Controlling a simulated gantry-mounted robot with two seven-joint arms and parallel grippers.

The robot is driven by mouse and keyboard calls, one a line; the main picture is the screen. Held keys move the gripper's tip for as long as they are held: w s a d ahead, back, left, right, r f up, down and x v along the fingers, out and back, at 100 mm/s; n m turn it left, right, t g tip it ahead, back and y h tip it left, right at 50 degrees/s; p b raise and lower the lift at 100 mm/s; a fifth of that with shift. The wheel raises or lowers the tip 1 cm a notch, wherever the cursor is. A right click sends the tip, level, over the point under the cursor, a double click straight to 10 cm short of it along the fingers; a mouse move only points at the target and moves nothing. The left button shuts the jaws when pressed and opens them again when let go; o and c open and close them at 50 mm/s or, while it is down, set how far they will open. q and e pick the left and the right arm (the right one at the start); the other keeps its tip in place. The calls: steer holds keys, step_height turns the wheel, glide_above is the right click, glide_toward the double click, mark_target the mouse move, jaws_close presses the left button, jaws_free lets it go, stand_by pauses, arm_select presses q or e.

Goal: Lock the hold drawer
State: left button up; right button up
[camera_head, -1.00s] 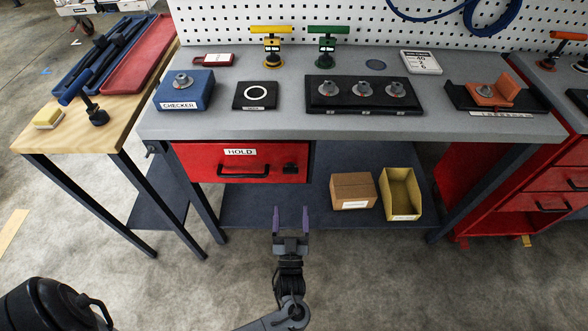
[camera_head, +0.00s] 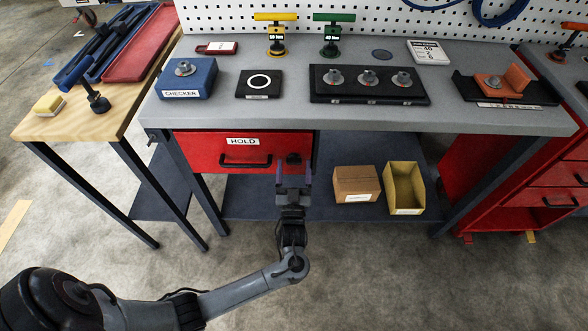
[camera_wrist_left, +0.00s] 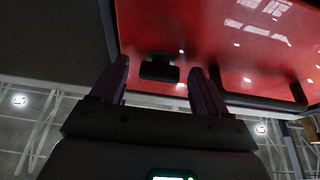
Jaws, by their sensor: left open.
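The red hold drawer (camera_head: 215,152) hangs under the grey workbench and its front looks closed. It bears a white HOLD label (camera_head: 243,141), a black bar handle (camera_head: 245,160) and a small black lock knob (camera_head: 293,158) at its right. My left gripper (camera_head: 293,172) is open, its fingers pointing at the drawer front just below the knob. In the left wrist view the knob (camera_wrist_left: 159,68) sits between the open fingers (camera_wrist_left: 158,82), with nothing gripped; the gap in depth is hard to judge. The handle (camera_wrist_left: 262,95) shows at right there. My right gripper is not in view.
On the workbench (camera_head: 450,120) stand a blue checker box (camera_head: 187,80), a black three-piece tray (camera_head: 368,97) and yellow and green tools. A cardboard box (camera_head: 355,184) and a yellow bin (camera_head: 404,188) sit on the lower shelf, right of my gripper. Bench legs stand at left.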

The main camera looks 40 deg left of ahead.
arm_select(q)
steer(key=shift+s+d, duration=0.1)
steer(key=shift+c, duration=0.9)
steer(key=c, duration=0.9)
steer(key=m+h+p, duration=0.2)
steer(key=m+p, duration=0.4)
steer(key=p, duration=0.1)
steer(key=r+m+h+p, duration=0.1)
steer(key=m+h+p, duration=0.2)
steer(key=m+p, duration=0.4)
steer(key=a+m+t+h+p, duration=0.1)
steer(key=m+h+p, duration=0.2)
steer(key=m+p, duration=0.3)
steer(key=shift+s+r+m+p, duration=0.2)
steer(key=shift+s+m+p, duration=0.15)
steer(key=shift+p, duration=0.4)
steer(key=shift+m+g+h+p, duration=0.4)
steer(key=shift+m+p, duration=0.65)
steer(key=shift+p, duration=0.2)
steer(key=shift+f+m+p, duration=0.1)
steer(key=shift+m+p, duration=0.25)
steer(key=shift+m, duration=0.05)
steer(key=shift+o, duration=0.2)
